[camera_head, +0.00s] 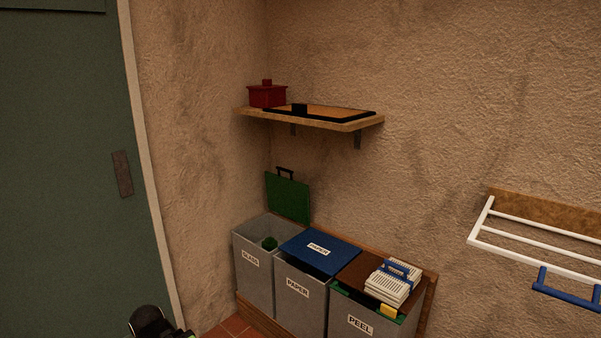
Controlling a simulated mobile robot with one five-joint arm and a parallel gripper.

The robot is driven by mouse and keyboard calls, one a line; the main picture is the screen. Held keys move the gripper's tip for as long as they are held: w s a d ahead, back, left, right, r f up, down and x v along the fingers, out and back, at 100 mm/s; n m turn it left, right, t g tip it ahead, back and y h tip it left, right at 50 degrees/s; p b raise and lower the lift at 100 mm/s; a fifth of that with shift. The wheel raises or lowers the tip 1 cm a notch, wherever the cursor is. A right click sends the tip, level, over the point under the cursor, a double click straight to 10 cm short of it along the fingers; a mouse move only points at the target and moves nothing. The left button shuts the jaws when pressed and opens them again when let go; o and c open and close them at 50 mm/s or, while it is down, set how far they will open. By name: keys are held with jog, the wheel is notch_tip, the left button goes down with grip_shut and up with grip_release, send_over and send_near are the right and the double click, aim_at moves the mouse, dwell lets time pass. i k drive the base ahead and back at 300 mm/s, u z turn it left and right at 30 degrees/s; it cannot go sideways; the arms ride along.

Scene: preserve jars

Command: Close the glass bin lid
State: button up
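The glass bin (252,275) is a grey box labelled GLASS, the leftmost in the row of bins in the corner. Its green lid (287,198) stands up, open, at the back of the bin near the wall, with a black handle (285,172) on its top edge.
The paper bin (299,299) has its blue lid down. A wooden shelf (340,126) holds a red pot (267,96). A white rack (545,238) is at right.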

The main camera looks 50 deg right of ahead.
aim_at(287, 197)
jog(key=z, duration=0.5)
jog(key=i, duration=1)
jog(key=u, duration=0.1)
